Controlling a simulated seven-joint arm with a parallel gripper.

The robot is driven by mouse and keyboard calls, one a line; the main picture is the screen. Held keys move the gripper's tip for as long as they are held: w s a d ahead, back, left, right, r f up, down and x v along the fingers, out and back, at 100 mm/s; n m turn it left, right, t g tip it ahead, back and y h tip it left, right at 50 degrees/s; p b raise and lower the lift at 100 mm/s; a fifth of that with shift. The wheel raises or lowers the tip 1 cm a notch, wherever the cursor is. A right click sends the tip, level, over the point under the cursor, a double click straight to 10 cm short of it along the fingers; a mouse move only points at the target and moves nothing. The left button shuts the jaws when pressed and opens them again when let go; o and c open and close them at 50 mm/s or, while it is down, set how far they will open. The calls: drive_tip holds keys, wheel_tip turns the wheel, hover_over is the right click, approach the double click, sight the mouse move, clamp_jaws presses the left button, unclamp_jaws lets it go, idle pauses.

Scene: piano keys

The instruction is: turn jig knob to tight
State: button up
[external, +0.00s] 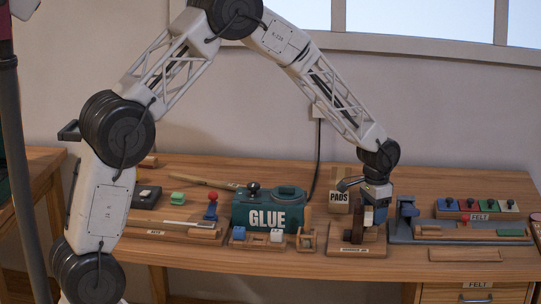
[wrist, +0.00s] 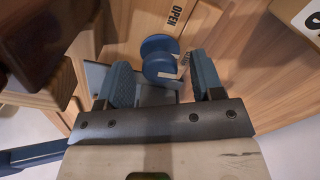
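My gripper (wrist: 163,80) points down, its two blue-grey fingers apart, in the wrist view. A round blue knob (wrist: 158,48) with a pale pointer-like strip lies between and just beyond the fingertips. I cannot tell whether either finger touches it. A label reading OPEN (wrist: 176,13) is on the wood beside the knob. In the external view my gripper (external: 374,214) is low over a small wooden jig base (external: 372,246) with a label at its front edge. The knob cannot be made out clearly there, and no "tight" mark is readable.
A blue-grey fixture (external: 405,212) on a long tray stands close right of my gripper. A PADS box (external: 339,199) is just behind left. A green GLUE unit (external: 268,217) and small blocks are left. Colored knobbed blocks (external: 478,205) labelled FELT are at right.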

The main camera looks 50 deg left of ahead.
drive_tip(key=shift+r, duration=3.9)
